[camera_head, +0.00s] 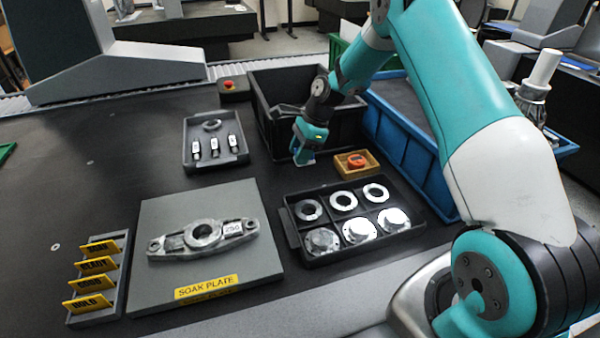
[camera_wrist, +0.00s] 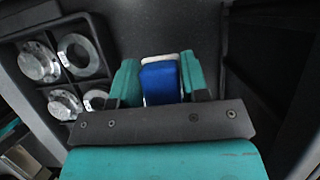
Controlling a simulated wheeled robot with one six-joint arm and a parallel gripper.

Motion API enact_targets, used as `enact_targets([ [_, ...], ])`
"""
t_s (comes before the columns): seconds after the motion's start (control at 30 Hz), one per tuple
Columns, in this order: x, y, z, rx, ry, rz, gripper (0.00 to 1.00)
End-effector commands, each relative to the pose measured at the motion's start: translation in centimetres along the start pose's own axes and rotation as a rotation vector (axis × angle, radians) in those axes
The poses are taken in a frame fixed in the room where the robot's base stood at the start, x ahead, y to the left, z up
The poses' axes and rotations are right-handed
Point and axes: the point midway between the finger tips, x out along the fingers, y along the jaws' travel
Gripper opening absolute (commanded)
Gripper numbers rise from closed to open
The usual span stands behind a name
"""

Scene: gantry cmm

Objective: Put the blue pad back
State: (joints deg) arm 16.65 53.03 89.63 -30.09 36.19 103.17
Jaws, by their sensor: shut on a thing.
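My gripper (camera_head: 304,152) hangs low over the dark table, in front of the black bin and left of a small wooden tray in the head view. In the wrist view my gripper (camera_wrist: 158,90) is shut on the blue pad (camera_wrist: 161,82), which has a white far edge and sits between the two teal fingers. The pad cannot be made out in the head view, where the fingers hide it. Whether the pad touches anything below is not clear.
A small wooden tray (camera_head: 343,172) holds an orange item (camera_head: 357,160). A black compartment tray (camera_head: 290,232) holds rings and flanges. A grey tray (camera_head: 190,165), soak plate (camera_head: 150,290), card rack (camera_head: 115,310), black bin (camera_head: 275,85) and blue crate (camera_head: 410,135) stand around. Bare table lies left of my gripper.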

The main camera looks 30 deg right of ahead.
Motion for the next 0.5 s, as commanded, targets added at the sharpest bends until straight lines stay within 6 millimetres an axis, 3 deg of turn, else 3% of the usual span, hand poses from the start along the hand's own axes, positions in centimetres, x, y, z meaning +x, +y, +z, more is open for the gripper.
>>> enact_targets([
  [0.5,5.7,0.0,-2.5,-0.001,0.000,0.001,0.16],
])
